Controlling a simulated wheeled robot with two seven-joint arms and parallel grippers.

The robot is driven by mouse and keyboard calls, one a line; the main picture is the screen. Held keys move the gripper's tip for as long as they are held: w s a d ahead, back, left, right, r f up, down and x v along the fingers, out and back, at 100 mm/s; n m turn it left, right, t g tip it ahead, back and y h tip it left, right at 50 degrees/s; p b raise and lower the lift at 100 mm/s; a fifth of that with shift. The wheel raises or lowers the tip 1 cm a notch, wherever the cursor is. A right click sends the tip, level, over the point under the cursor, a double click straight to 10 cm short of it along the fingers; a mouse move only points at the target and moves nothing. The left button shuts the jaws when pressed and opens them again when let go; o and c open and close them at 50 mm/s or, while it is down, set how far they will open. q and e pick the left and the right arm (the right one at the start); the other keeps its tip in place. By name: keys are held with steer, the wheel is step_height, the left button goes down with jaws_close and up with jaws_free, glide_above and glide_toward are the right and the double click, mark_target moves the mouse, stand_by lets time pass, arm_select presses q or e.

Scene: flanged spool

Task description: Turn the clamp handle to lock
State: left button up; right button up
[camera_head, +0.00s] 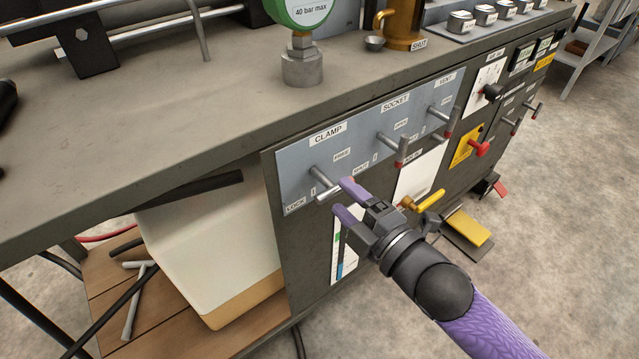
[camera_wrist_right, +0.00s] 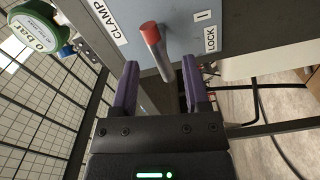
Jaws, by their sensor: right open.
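The clamp handle (camera_head: 327,193) is a grey metal lever on a short shaft on the blue-grey panel, under the CLAMP label (camera_head: 328,134). In the wrist view the clamp handle (camera_wrist_right: 163,58) shows a red tip, which points away from the LOCK label (camera_wrist_right: 210,39). In the head view the LOCK label (camera_head: 295,204) is at the panel's lower left. My right gripper (camera_head: 347,199) is open, its purple fingers close to the handle. In the wrist view the handle lies between the lines of the fingers (camera_wrist_right: 160,80), near their tips; contact cannot be told. My left gripper is not in view.
The SOCKET handle (camera_head: 391,143) and VENT handle (camera_head: 440,117) stick out farther right. The bench top (camera_head: 190,100) overhangs above the panel. A cream container (camera_head: 215,240) stands on the wooden shelf at lower left.

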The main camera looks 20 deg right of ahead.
mark_target(325, 179)
steer(key=b+x, duration=0.1)
steer(key=x, duration=0.3)
steer(key=shift+w+f+b, duration=0.15)
steer(key=shift+w+b, duration=0.05)
steer(key=shift+b, duration=0.15)
steer(key=shift+w+a, duration=0.2)
steer(key=shift+w, duration=0.2)
steer(key=shift+c, duration=0.3)
steer(key=c, duration=0.7)
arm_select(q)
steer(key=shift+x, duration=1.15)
arm_select(e)
jaws_close()
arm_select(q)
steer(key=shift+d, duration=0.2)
